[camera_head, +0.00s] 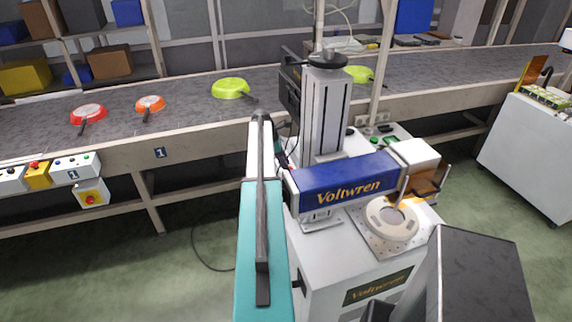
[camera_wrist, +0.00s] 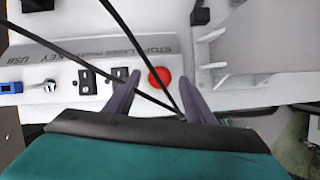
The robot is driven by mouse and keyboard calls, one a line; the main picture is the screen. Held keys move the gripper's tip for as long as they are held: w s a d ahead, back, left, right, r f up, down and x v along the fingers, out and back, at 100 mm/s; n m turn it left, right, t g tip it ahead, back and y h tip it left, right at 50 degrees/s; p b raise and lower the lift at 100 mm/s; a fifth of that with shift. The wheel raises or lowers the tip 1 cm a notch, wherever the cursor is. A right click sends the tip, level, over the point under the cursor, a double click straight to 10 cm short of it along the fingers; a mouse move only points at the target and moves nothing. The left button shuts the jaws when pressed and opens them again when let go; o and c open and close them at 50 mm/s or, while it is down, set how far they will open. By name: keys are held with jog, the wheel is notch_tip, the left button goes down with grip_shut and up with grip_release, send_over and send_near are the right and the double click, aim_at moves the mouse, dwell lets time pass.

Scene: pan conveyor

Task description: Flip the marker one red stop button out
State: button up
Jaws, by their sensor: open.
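In the wrist view, the red round stop button (camera_wrist: 160,78) sits on a pale panel with a grey label strip (camera_wrist: 92,55) whose lettering, including STOP and KEY, appears upside down. My gripper (camera_wrist: 159,82) is open, with its two dark purple fingers on either side of the button in the picture. Nothing is held between them. I cannot tell whether the fingers touch the panel. In the head view, the marker (camera_head: 345,185) is a white and blue machine lettered Voltwren. My teal arm reaches along its left side and hides that side, and the stop button does not show there.
Black rocker switches (camera_wrist: 87,82) and a blue-tagged key (camera_wrist: 50,87) are beside the button. Dark cables cross the wrist view. Red, orange and green pans (camera_head: 230,88) lie on the conveyor (camera_head: 190,105) behind. Control boxes (camera_head: 74,167) hang at its left. Green floor is open at lower left.

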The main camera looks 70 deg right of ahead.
grip_shut()
jog(key=shift+d+r, duration=0.1)
jog(key=shift+r, duration=0.85)
grip_release()
jog(key=shift+r, duration=0.1)
jog(key=b+v, duration=0.4)
jog(key=v, duration=0.9)
jog(key=shift+r, duration=0.3)
